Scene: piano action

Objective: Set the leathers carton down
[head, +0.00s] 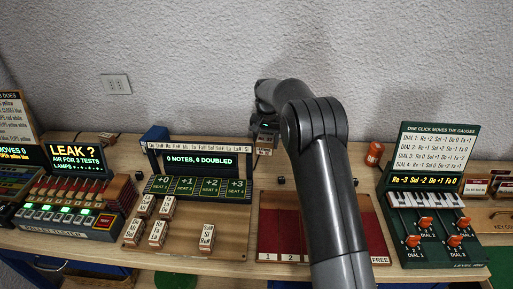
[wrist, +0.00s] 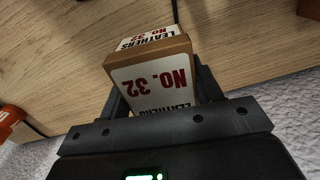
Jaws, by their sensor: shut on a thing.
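The leathers carton (wrist: 155,78) is a small brown box with white labels reading "LEATHERS NO. 32". In the wrist view it sits between the two dark fingers of my gripper (wrist: 163,98), which is shut on it. Wooden table top (wrist: 60,60) shows beyond the carton. In the head view my gripper (head: 265,136) is over the back of the table near the wall, and the carton (head: 264,151) shows small below it. I cannot tell whether the carton touches the table.
Left of my gripper stands a green seat console (head: 197,186) with small labelled blocks before it. A red-lined tray (head: 275,228) lies in front, partly behind my arm. An orange cylinder (head: 374,154) and a gauge console (head: 432,225) stand to the right. A small black cube (head: 281,180) is nearby.

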